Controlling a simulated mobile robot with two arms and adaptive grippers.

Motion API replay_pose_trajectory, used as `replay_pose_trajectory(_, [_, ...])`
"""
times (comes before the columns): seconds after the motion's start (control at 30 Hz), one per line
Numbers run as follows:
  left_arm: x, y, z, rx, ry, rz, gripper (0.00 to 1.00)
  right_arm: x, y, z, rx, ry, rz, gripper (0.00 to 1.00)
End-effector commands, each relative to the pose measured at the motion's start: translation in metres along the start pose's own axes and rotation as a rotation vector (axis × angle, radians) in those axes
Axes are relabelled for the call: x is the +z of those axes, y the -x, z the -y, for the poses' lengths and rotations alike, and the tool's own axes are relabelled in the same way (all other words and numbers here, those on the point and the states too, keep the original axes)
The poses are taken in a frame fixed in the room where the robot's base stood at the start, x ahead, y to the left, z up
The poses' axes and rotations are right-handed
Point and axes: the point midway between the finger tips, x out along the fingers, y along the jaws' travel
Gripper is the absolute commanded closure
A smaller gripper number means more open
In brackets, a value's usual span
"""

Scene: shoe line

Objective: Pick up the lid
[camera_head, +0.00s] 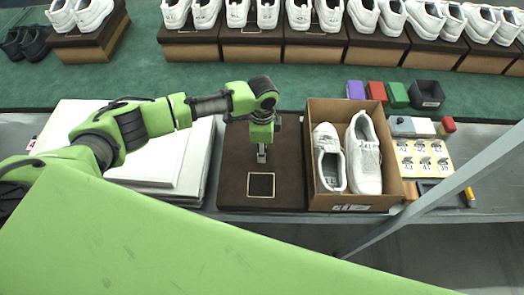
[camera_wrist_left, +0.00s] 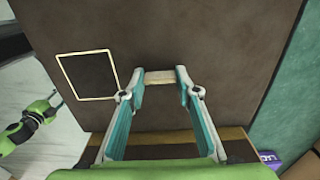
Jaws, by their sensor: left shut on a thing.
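The lid (camera_head: 285,183) is a dark brown panel with a pale square outline, left of the open shoe box in the head view. It fills most of the left wrist view (camera_wrist_left: 215,40). My left gripper (camera_head: 262,157) points down over its middle, behind the square outline. Its fingertips (camera_wrist_left: 160,78) close on a narrow tan piece (camera_wrist_left: 159,77) at the lid's surface. I cannot tell whether the lid is raised. A green part of my right arm (camera_wrist_left: 30,122) shows at the left of the wrist view; its fingers are too small to read.
The open cardboard box (camera_head: 357,204) holds a pair of white shoes (camera_head: 366,160) and stands right beside the lid. A white stack (camera_head: 160,175) lies left. Purple, red and green blocks (camera_head: 397,95) and a card of numbers (camera_head: 424,158) are to the right. Shoes on boxes line the back.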

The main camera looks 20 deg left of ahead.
Motion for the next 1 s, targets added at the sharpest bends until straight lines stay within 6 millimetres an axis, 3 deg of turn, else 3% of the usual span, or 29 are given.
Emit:
replay_pose_trajectory(0.17, [-0.001,0.025,0.001,-0.004,-0.001,-0.003,0.92,0.0,-0.005,0.0,0.001,0.0,-0.001,0.6])
replay_pose_trajectory(0.5, [-0.001,0.107,0.002,-0.006,-0.001,-0.004,0.92,0.001,-0.021,-0.001,0.001,0.0,-0.002,0.6])
replay_pose_trajectory(0.7, [-0.001,0.145,0.001,-0.004,-0.001,-0.003,0.92,0.001,-0.026,-0.002,0.002,0.0,-0.002,0.6])
replay_pose_trajectory(1.0, [0.0,0.172,0.001,-0.002,0.0,-0.002,0.92,0.001,-0.029,-0.002,0.003,0.0,-0.003,0.6])
